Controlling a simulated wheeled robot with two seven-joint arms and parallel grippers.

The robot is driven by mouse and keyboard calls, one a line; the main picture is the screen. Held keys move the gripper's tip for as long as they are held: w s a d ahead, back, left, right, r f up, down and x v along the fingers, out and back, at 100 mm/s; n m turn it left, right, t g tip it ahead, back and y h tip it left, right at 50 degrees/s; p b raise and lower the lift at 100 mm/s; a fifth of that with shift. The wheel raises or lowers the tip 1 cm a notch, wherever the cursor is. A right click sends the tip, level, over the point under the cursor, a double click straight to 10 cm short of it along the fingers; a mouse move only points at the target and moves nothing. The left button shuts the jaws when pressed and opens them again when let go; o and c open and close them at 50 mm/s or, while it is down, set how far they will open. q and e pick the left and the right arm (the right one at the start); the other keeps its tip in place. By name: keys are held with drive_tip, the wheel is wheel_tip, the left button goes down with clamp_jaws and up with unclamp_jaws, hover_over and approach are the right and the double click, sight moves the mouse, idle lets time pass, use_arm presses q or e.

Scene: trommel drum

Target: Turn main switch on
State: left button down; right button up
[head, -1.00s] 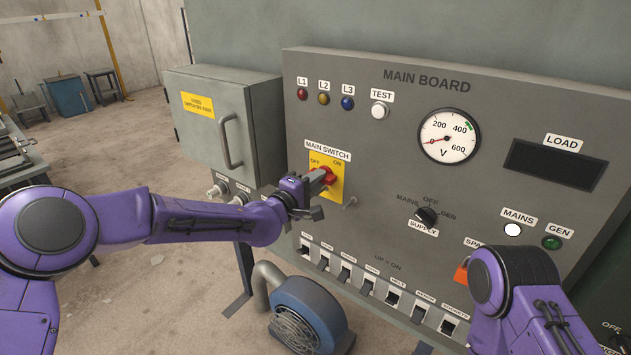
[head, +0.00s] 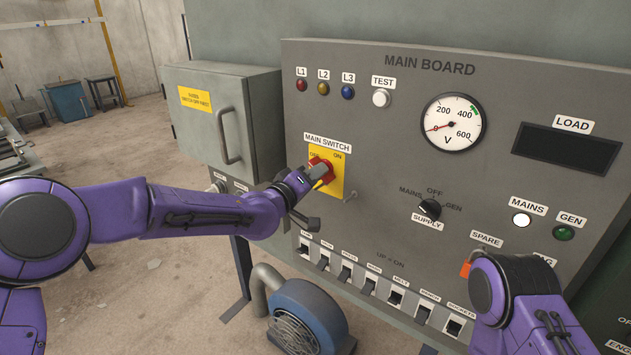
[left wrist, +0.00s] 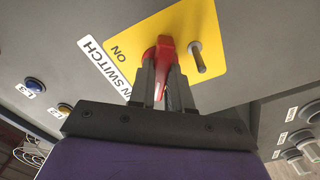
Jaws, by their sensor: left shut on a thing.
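The main switch is a red rotary handle (head: 327,178) on a yellow plate (head: 338,190) marked OFF and ON, under the MAIN SWITCH label. My left gripper (head: 318,172) is at the handle and covers part of it. In the left wrist view, the red handle (left wrist: 164,48) sits between the two fingers of my left gripper (left wrist: 164,75), which are shut on it. ON is readable there; OFF is not visible. The handle's exact angle is hard to tell. My right arm shows at the lower right, but its gripper is not visible.
A metal peg (left wrist: 197,58) sticks out of the plate's corner beside the handle. The grey cabinet (head: 225,120) stands left of the board. A row of breakers (head: 370,285) and a blue blower (head: 305,318) are below. The voltmeter (head: 452,122) needle is near 0.

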use_arm(q)
drive_tip(key=m+b, duration=0.3)
drive_tip(key=m, duration=0.3)
drive_tip(key=shift+f, duration=0.2)
drive_tip(key=m+b, duration=0.2)
drive_tip(key=m, duration=0.2)
drive_tip(key=shift+r+m, duration=0.1)
drive_tip(key=shift+m, duration=0.2)
drive_tip(key=c, duration=1.4)
unclamp_jaws()
drive_tip(key=shift+o, duration=0.3)
drive_tip(key=shift+s+a, duration=0.1)
drive_tip(key=b+v, duration=0.3)
drive_tip(key=v, duration=0.7)
drive_tip(key=shift+s, duration=0.15)
